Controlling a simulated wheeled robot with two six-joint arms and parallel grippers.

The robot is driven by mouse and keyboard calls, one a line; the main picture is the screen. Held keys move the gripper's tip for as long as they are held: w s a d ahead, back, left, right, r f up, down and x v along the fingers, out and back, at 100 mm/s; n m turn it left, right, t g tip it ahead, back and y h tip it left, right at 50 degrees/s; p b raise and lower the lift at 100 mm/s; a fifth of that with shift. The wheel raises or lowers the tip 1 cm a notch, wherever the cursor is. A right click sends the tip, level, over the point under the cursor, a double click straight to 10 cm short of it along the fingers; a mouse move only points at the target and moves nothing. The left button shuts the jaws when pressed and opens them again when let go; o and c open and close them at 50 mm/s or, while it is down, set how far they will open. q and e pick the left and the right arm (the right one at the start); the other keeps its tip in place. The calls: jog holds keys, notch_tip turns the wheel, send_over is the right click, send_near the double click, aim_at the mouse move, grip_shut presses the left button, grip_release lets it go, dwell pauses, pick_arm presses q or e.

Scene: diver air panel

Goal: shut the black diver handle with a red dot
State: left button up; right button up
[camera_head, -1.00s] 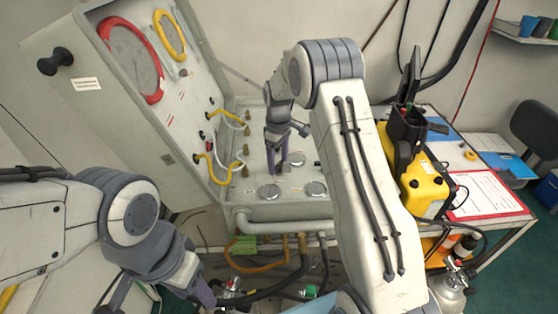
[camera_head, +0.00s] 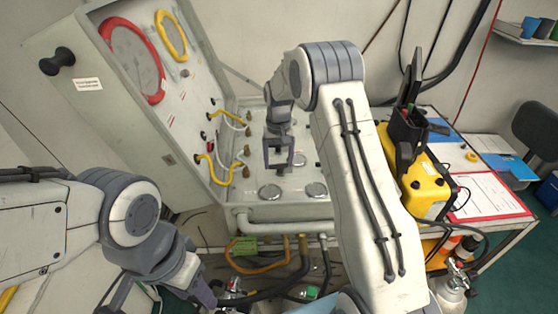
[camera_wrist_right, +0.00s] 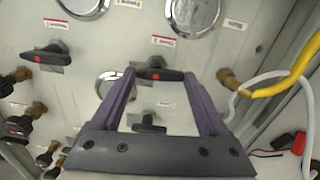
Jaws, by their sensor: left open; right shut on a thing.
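A black handle with a red mark (camera_wrist_right: 158,75) is on the pale panel in the right wrist view. It lies crosswise between the fingertips of my right gripper (camera_wrist_right: 159,76), which is shut on its ends. In the head view my right gripper (camera_head: 278,170) stands over the panel's flat part and hides the handle. Other black handles show in the wrist view, one at upper left (camera_wrist_right: 46,53) also with a red mark and one below (camera_wrist_right: 149,123). Their labels are too small to read. My left gripper (camera_head: 207,296) is open and empty, low in front of the panel.
Brass fittings (camera_wrist_right: 231,79) and a yellow hose (camera_wrist_right: 290,75) are close to the right gripper. The raised lid (camera_head: 120,120) stands to the left. A yellow case (camera_head: 425,188) is on the table at right.

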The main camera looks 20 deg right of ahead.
jog(key=shift+r+m, duration=0.1)
jog(key=shift+m, duration=0.5)
jog(key=o, duration=1.2)
jog(key=shift+o, duration=0.2)
notch_tip(320, 180, up, 10)
jog(key=b, duration=0.2)
jog(key=shift+r, duration=0.25)
